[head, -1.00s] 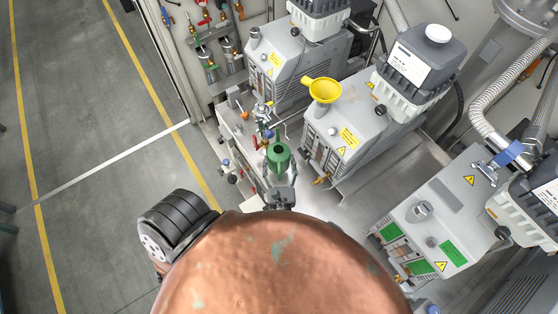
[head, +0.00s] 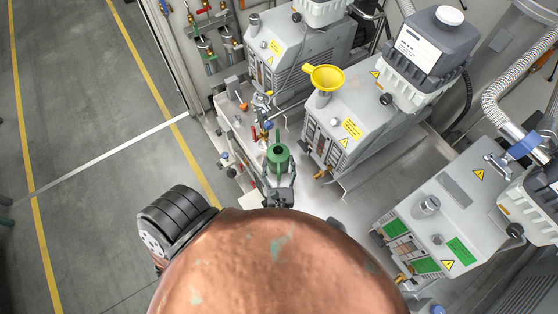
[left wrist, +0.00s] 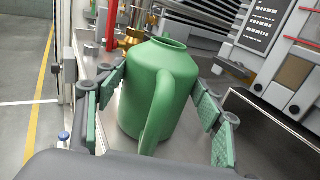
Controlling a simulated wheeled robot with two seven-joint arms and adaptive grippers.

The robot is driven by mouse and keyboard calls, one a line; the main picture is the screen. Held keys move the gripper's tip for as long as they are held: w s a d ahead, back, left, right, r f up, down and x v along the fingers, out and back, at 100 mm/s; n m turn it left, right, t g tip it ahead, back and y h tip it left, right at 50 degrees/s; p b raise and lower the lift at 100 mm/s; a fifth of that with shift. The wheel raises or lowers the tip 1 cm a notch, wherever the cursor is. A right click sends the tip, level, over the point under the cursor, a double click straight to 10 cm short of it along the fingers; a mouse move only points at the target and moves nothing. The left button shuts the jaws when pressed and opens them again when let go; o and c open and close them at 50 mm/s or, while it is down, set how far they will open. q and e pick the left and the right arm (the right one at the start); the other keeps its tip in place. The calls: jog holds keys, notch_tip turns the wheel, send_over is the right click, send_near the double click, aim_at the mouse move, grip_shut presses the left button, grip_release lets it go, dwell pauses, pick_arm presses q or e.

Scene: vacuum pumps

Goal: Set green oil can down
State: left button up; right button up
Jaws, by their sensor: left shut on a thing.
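The green oil can (head: 279,157) is held upright in front of me in the head view, with its round opening facing up. It also shows large in the left wrist view (left wrist: 158,92), with its handle towards the camera. My left gripper (head: 280,180) is shut on the can, its green-padded fingers (left wrist: 160,105) on either side of the body. In the left wrist view the can is over a bare metal surface (left wrist: 190,148); whether its base touches is hidden. My right gripper is not in view.
A grey pump with a yellow funnel (head: 325,77) stands close to the can's right. Another grey pump (head: 285,50) is behind. A pump with green labels (head: 440,225) stands at the right. Valves and fittings (head: 262,105) crowd behind the can. Open floor (head: 90,100) lies left.

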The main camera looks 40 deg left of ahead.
pick_arm(q)
jog(key=shift+f, duration=0.25)
dwell(0.5)
jog(key=o, duration=1.7)
jog(key=shift+s, duration=0.1)
jog(key=v, duration=1.2)
jog(key=shift+d, duration=0.1)
jog(key=shift+c, duration=0.7)
grip_shut()
